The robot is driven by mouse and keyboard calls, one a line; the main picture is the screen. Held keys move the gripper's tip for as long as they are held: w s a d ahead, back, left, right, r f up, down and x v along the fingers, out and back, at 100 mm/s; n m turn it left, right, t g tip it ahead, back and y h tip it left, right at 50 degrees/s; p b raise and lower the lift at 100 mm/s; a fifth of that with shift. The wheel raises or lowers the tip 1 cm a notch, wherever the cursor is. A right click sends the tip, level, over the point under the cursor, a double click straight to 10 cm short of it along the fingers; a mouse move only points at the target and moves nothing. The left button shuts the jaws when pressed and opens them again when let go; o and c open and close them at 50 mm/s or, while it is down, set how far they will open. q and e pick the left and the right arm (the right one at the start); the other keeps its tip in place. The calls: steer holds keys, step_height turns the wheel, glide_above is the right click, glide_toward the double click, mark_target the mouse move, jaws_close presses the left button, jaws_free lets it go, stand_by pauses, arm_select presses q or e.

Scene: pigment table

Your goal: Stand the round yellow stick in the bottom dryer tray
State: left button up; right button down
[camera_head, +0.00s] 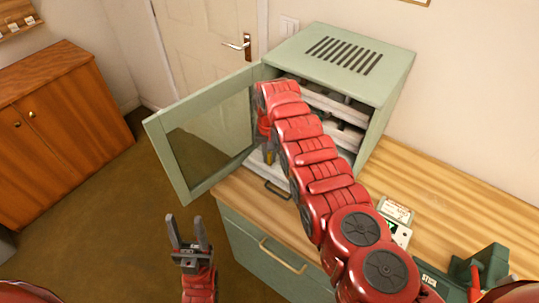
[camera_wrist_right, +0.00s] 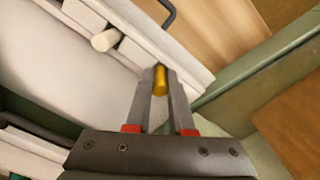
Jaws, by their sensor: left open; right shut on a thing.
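My right gripper (camera_wrist_right: 160,76) is shut on the round yellow stick (camera_wrist_right: 160,82), which shows between the fingertips in the wrist view. The stick is over or at the front wall of a white dryer tray (camera_wrist_right: 190,66); I cannot tell whether it touches the tray. In the head view a small part of the yellow stick (camera_head: 269,157) shows beside my right arm, above the pulled-out bottom tray (camera_head: 257,168). My arm hides most of that tray and the right gripper's tips. My left gripper (camera_head: 188,232) is open and empty, low in front of the cabinet.
The green dryer (camera_head: 345,58) stands on the wooden worktop with its glazed door (camera_head: 205,130) swung open to the left. Upper white trays (camera_head: 335,102) sit inside it. A white round stick (camera_wrist_right: 104,40) is in the tray. A label card (camera_head: 396,210) and green device (camera_head: 490,262) lie to the right.

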steer(key=shift+f+b, duration=0.25)
steer(key=shift+b, duration=0.05)
stand_by(0.5)
stand_by(0.3)
steer(key=c, duration=0.7)
jaws_free()
steer(key=shift+r, duration=0.2)
step_height(320, 180, up, 2)
steer(key=shift+r+p, duration=0.2)
steer(key=shift+p, duration=0.9)
steer(key=shift+r+p, duration=0.45)
steer(key=shift+r, duration=0.45)
steer(key=shift+w+r, duration=0.1)
steer(key=shift+r, duration=0.55)
steer(key=shift+r+p, duration=0.4)
steer(key=shift+r, duration=0.7)
